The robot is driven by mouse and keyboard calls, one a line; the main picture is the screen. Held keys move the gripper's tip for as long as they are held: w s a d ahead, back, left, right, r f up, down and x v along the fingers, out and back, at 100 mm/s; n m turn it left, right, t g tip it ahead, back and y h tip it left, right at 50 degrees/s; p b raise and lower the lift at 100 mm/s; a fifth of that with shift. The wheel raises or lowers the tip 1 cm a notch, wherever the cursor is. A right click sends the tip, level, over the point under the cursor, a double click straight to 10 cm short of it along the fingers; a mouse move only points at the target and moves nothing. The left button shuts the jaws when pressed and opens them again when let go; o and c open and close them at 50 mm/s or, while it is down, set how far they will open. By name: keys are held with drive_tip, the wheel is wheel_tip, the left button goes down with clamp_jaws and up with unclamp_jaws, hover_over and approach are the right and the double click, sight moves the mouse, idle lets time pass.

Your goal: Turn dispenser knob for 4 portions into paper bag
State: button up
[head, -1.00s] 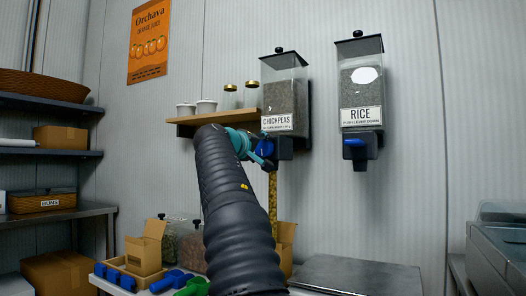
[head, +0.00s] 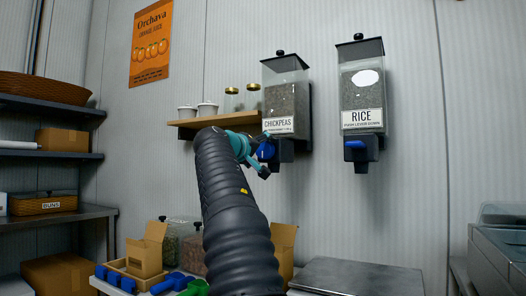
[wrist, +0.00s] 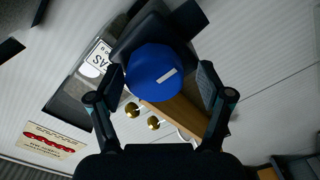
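The chickpea dispenser (head: 287,100) hangs on the wall, its label reading CHICKPEAS. Its blue knob (head: 266,151) is at the lower front. In the wrist view the round blue knob (wrist: 152,76) faces me with a pale bar mark on its face. My gripper (head: 264,158) is at the knob. In the wrist view my gripper (wrist: 162,80) is open, one finger on each side of the knob, with a clear gap at the right finger. A brown paper bag (head: 285,242) stands below the dispenser, mostly hidden by my arm; its contents are not visible.
A rice dispenser (head: 361,88) hangs to the right. A wooden shelf (head: 190,124) with jars and white pots is to the left. Blue and green scoops (head: 175,281), a cardboard box (head: 146,250) and a grey metal plate (head: 355,277) are on the counter.

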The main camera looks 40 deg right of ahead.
drive_tip(key=shift+s+r, duration=0.1)
drive_tip(key=shift+s+a+r, duration=0.1)
drive_tip(key=shift+s+a, duration=0.15)
drive_tip(key=shift+a, duration=0.2)
drive_tip(key=v, duration=1.1)
drive_tip(key=shift+w, duration=0.15)
